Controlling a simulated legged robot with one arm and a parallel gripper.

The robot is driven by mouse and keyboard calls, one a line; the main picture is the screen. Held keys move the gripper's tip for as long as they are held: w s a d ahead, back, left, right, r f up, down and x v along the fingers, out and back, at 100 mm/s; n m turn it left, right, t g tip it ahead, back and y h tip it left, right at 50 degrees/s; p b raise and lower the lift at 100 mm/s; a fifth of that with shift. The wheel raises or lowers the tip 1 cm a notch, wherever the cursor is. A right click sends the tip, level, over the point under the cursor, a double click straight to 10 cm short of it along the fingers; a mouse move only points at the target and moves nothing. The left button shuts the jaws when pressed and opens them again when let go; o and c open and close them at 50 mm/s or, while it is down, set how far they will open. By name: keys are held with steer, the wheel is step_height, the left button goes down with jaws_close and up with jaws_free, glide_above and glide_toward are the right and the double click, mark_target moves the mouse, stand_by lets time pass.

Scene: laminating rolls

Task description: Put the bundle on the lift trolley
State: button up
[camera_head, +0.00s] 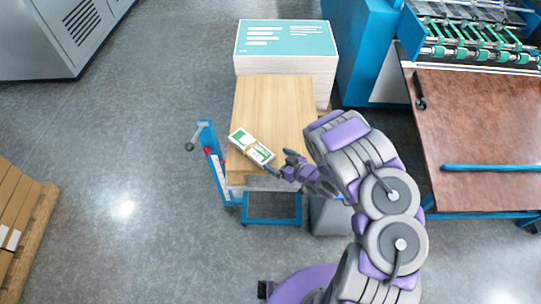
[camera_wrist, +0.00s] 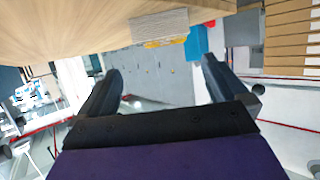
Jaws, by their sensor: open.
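The bundle (camera_head: 250,147), a small pack of green and white printed sheets with a band, lies flat on the wooden top (camera_head: 275,100) of the blue lift trolley (camera_head: 272,208), near its front left corner. In the wrist view the bundle (camera_wrist: 160,24) shows its layered edge beside the wooden top (camera_wrist: 70,28). My gripper (camera_head: 281,163) is open and empty just right of the bundle, near the top's front edge. In the wrist view my open fingers (camera_wrist: 160,85) have a clear gap between them, with the bundle beyond. They look apart from it.
A tall stack of printed sheets (camera_head: 286,65) stands at the back of the wooden top. The trolley's blue post with a crank (camera_head: 212,160) rises on the left. A grey bin (camera_head: 328,216) stands at right, a brown table (camera_head: 485,130) farther right.

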steer(key=w+d+r+m+h, duration=0.1)
steer(key=w+d+r+h, duration=0.1)
steer(key=d+r+h, duration=0.5)
steer(key=w+d+r+m+h, duration=0.15)
steer(key=d+r, duration=0.25)
steer(key=d, duration=0.6)
steer(key=s+d+r+m+g+h, duration=0.25)
steer(key=s+d+r+h, duration=0.35)
steer(key=r, duration=0.4)
steer(key=s+r+m+g+y, duration=0.1)
steer(key=s+r+m+g, duration=0.45)
steer(key=s, duration=0.75)
steer(key=s+a+r+g+y, duration=0.1)
steer(key=s+a, duration=0.3)
steer(key=s, duration=0.4)
steer(key=s+a+r+n+g+y, duration=0.1)
steer(key=s+a+r, duration=0.3)
steer(key=s, duration=0.4)
steer(key=s+a+r+g+y, duration=0.1)
steer(key=s+a+r+y, duration=0.1)
steer(key=s+a, duration=0.3)
steer(key=s, duration=0.4)
steer(key=shift+r+n+g, duration=0.2)
steer(key=shift+n+g, duration=0.1)
steer(key=shift+n, duration=0.05)
